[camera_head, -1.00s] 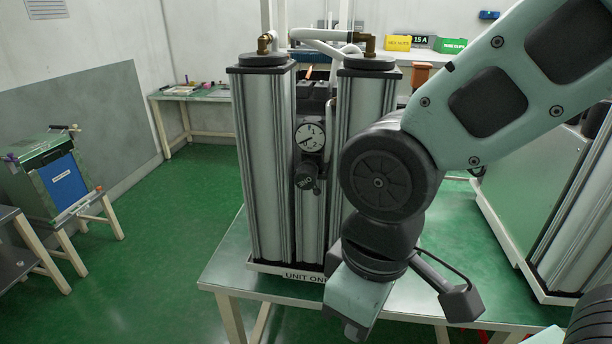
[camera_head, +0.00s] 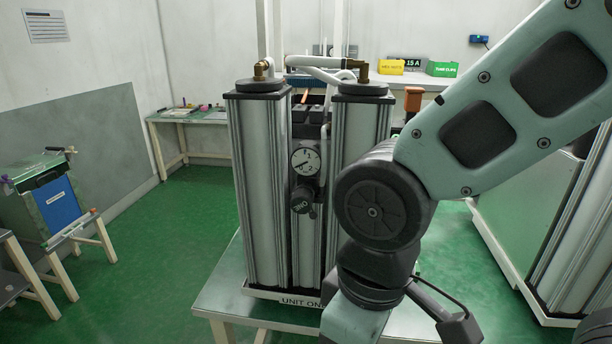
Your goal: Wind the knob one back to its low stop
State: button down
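The unit labelled "UNIT ON..." (camera_head: 300,301) stands on a green-topped table, with two tall silver columns. Between the columns is a round white dial gauge (camera_head: 305,161) with a dark needle. Just below the gauge is a dark knob (camera_head: 302,199) with pale lettering that I cannot read fully. The knob is in clear view and nothing touches it. My arm hangs in front of the right column and hides its lower part.
Brass elbows and a pale hose (camera_head: 318,62) run across the column tops. A second large silver unit (camera_head: 545,225) stands at the right. A stand with a blue-fronted box (camera_head: 58,203) is at the left. The green floor (camera_head: 160,255) left of the table is free.

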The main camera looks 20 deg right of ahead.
aim_at(301, 201)
jog(key=k+l+u, duration=0.15)
jog(key=u, duration=0.3)
jog(key=k+l+u, duration=0.1)
jog(key=u, duration=0.35)
jog(key=k+u, duration=0.2)
jog(key=u, duration=0.25)
